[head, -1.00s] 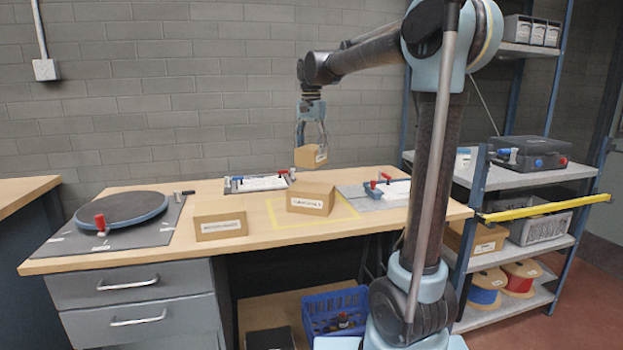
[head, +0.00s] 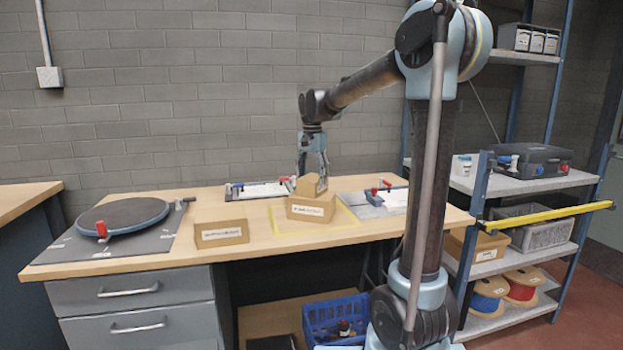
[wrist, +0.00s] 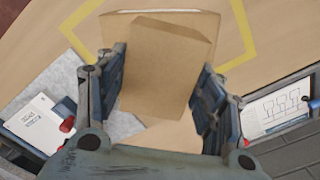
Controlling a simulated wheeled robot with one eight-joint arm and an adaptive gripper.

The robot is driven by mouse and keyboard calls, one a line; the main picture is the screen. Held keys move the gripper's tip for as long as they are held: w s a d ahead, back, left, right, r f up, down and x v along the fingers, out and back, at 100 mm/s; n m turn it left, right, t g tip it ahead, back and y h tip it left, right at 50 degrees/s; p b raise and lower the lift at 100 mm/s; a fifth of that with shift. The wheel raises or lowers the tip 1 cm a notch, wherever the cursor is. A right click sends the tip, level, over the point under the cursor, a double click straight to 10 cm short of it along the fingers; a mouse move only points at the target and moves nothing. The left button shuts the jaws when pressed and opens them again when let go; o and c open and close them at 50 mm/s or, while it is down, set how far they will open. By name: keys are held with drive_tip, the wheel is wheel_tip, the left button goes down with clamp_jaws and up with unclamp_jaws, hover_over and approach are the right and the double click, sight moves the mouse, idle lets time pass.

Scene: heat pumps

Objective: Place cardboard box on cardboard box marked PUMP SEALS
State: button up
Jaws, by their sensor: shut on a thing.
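My gripper (head: 313,172) is shut on a small cardboard box (head: 309,184), which also shows between the fingers in the wrist view (wrist: 163,70). The held box is right over a larger cardboard box (head: 311,208) in the middle of the bench. They look touching or nearly so; I cannot tell if its weight rests there. The larger box's front label is too blurred to read surely. In the wrist view the held box hides most of the larger box (wrist: 207,20). Another labelled cardboard box (head: 221,229) stands to the left, its label also unclear.
The middle box stands inside a yellow outline (head: 345,222) on the wooden bench. A round turntable (head: 124,216) lies at the left. A clipboard-like board (head: 258,188) is behind, and a grey mat with papers (head: 385,200) is to the right. A shelf rack (head: 530,180) stands at the right.

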sight(312, 178)
drive_tip(key=o, duration=1.1)
drive_tip(key=shift+o, duration=0.2)
drive_tip(key=shift+r, duration=0.1)
wheel_tip(312, 178, up, 12)
drive_tip(key=s+d+f+n, duration=0.1)
drive_tip(key=s+d+f, duration=0.4)
drive_tip(key=s+d, duration=0.35)
drive_tip(key=s+d+f+n, duration=0.1)
drive_tip(key=s+d+f, duration=0.3)
drive_tip(key=s+f, duration=0.3)
drive_tip(key=s+d+f+n+t, duration=0.1)
drive_tip(key=s+d+f, duration=0.3)
drive_tip(key=s+f, duration=0.4)
drive_tip(key=s+d+f+n+t, duration=0.1)
drive_tip(key=s+d+f+n, duration=0.2)
drive_tip(key=s+f, duration=0.5)
wheel_tip(312, 178, down, 3)
drive_tip(key=shift+s+d+f, duration=0.15)
drive_tip(key=shift+s+d, duration=0.05)
drive_tip(key=shift+d, duration=0.65)
